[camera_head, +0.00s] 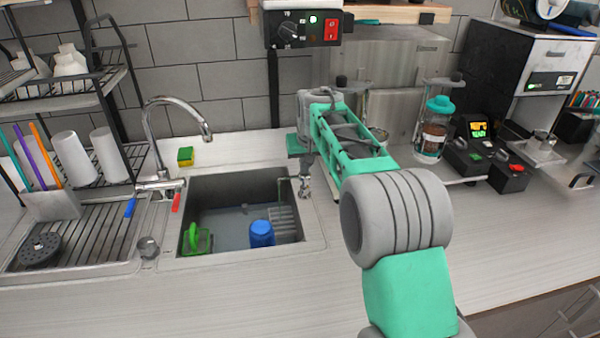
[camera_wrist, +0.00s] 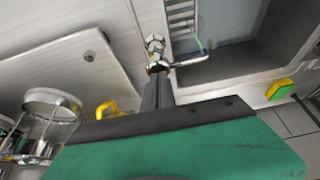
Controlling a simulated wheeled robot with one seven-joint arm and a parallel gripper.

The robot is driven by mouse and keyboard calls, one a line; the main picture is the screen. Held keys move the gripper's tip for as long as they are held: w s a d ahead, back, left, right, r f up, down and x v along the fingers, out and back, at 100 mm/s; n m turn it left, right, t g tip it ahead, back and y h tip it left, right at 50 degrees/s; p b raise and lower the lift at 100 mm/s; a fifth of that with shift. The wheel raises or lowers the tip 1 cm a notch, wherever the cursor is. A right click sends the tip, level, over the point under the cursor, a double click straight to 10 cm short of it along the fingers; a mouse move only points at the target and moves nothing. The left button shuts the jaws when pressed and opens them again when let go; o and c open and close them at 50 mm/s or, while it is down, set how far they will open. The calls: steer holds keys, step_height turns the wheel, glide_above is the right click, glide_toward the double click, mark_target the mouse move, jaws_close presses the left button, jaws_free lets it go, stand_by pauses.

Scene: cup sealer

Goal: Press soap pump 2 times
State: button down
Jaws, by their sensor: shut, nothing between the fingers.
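The soap pump (camera_head: 305,188) is a small chrome dispenser on the counter at the right edge of the sink. In the wrist view the soap pump (camera_wrist: 155,46) shows at the top centre, its thin spout pointing right over the sink rim. My gripper (camera_head: 304,170) is directly above the pump, pointing down. In the wrist view my gripper (camera_wrist: 158,76) has its dark fingers together and empty, with the tips at the pump's head. I cannot tell whether they touch it. The fingertips partly hide the pump top.
The sink (camera_head: 225,205) holds a blue cup (camera_head: 262,234) and a green item (camera_head: 196,239). The chrome faucet (camera_head: 178,104) and a yellow-green sponge (camera_head: 186,156) are left of my arm. A lidded jar (camera_head: 433,135) stands to the right. The front counter is clear.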

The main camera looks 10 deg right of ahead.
steer(key=shift+f, duration=0.5)
steer(key=shift+r+p, duration=1.15)
steer(key=shift+r, duration=0.5)
